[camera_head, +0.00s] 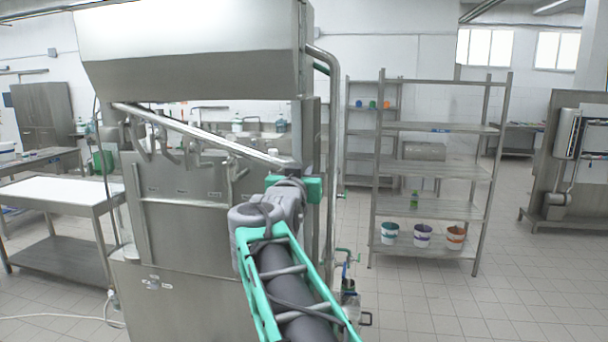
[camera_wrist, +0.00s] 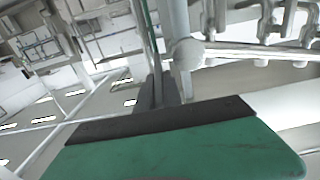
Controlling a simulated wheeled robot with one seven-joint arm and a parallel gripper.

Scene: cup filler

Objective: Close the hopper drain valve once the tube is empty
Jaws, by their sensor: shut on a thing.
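The steel hopper (camera_head: 190,50) is the big box at the top of the filling machine. A steel pipe (camera_head: 335,130) runs down the machine's right side, with a green tube (camera_head: 321,68) beside it near the top. My gripper (camera_head: 306,170) is at the machine's right edge, by the end of the sloping rail. In the wrist view my gripper (camera_wrist: 164,98) has its dark fingers close together beside a pale upright pipe (camera_wrist: 182,50). It is shut on a small part, apparently the drain valve handle, mostly hidden by the gripper. I cannot tell whether the tube is empty.
A sloping rail with hooks (camera_head: 205,138) crosses the machine's front. A green-handled tap (camera_head: 346,253) sits low at the right. A steel shelf (camera_head: 430,165) with several tubs stands further right. A white-topped table (camera_head: 65,192) is at left. Floor at right is clear.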

